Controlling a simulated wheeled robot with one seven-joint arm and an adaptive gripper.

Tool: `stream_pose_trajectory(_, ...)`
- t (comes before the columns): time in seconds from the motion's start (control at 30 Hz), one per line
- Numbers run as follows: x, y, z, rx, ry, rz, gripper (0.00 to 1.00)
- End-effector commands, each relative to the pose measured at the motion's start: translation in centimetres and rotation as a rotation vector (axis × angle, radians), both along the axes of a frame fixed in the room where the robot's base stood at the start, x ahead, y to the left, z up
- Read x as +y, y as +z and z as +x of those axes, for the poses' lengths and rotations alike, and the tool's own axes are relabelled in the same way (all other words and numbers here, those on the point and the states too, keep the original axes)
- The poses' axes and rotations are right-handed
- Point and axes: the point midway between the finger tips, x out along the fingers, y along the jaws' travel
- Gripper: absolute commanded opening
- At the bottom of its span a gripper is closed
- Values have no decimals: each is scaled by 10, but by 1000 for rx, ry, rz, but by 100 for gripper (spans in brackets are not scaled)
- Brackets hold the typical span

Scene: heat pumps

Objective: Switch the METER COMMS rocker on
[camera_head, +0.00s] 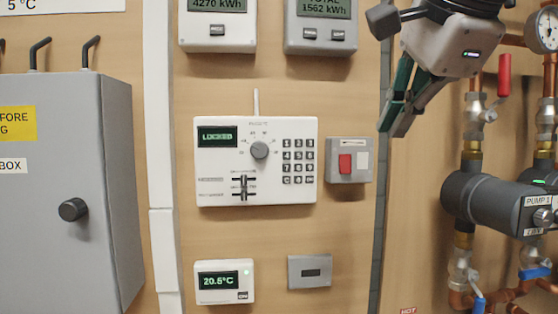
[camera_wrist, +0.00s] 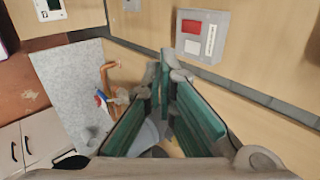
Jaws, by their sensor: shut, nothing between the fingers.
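A grey switch box (camera_head: 361,177) is on the wooden wall, just right of the white control panel, with a red rocker (camera_head: 345,163) on its left half. The box also shows at the top of the wrist view (camera_wrist: 187,46), with the red rocker (camera_wrist: 193,27) above a grey patch and a pale label beside them. The label is too small to read, and I cannot tell which way the rocker is tipped. My gripper (camera_head: 393,130) is shut and empty, its green-sided fingers pointing down, up and right of the box and apart from it.
The white panel (camera_head: 218,178) has a dial, keypad, sliders and a display reading LOCKED. A grey conduit (camera_head: 379,200) runs down right of the box. Pipes with valves and a pump (camera_head: 490,198) stand out at right. A grey cabinet (camera_head: 70,180) juts out at left.

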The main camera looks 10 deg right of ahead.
Motion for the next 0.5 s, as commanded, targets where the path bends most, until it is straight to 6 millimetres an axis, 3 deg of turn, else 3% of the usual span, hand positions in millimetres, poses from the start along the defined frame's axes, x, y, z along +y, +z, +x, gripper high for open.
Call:
stream_pose_trajectory(0.17,0,-12,10,3,1,0,0)
stream_pose_trajectory(0.5,0,-61,54,4,2,-1,0)
